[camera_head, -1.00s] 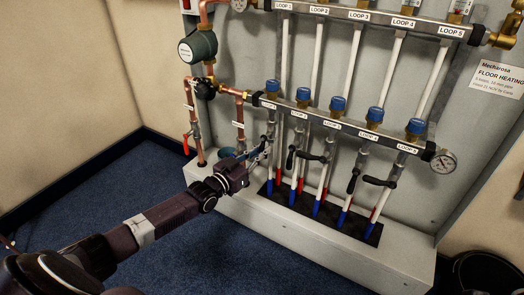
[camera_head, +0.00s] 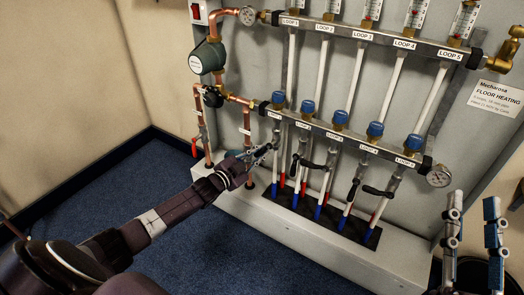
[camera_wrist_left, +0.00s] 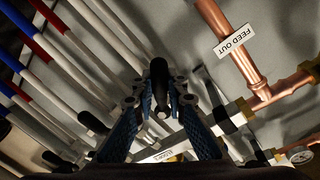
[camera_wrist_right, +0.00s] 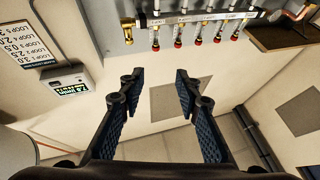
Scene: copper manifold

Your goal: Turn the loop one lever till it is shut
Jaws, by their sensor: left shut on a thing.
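The loop one lever (camera_wrist_left: 160,72) is a dark handle with a rounded end. In the left wrist view it lies between the two fingers of my left gripper (camera_wrist_left: 160,92). In the head view my left gripper (camera_head: 268,150) is shut on it, just below the leftmost blue cap of the lower manifold bar. The fingers mostly hide the lever there, so its exact angle is hard to tell. My right gripper (camera_head: 474,215) is at the right edge of the head view. The right wrist view shows that gripper (camera_wrist_right: 157,78) open and empty.
Other black levers (camera_head: 378,191) sit on the loop pipes to the right. Copper pipes (camera_head: 247,125) and a red-handled valve (camera_head: 195,147) stand left of my left gripper. A pressure gauge (camera_head: 439,176) is at the bar's right end. The blue floor in front is clear.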

